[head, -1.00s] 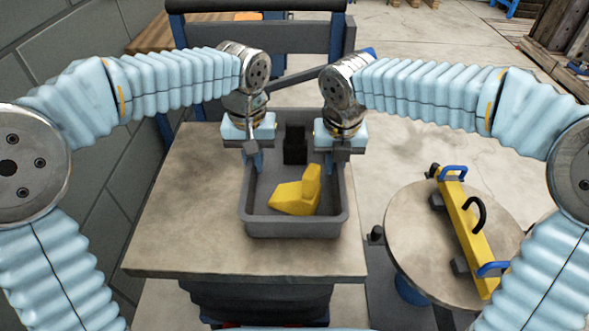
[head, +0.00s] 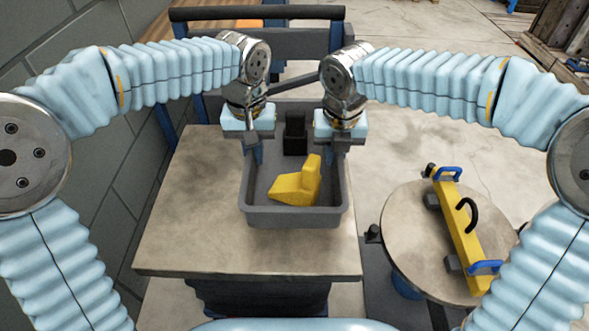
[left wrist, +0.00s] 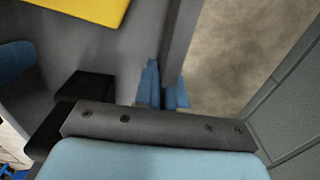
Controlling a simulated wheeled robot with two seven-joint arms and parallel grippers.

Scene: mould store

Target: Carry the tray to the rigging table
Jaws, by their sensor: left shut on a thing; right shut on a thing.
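In the left wrist view, the blue fingers (left wrist: 162,88) pinch the tray wall (left wrist: 181,40). A round table (head: 405,225) at the right bears a yellow beam (head: 460,225) with blue handles and a black hook.
A block wall (head: 60,45) runs along the left. A dark rail (head: 260,14) with blue posts stands behind the square table. Open concrete floor (head: 430,45) lies at the back right, with wooden crates (head: 560,30) at the far right.

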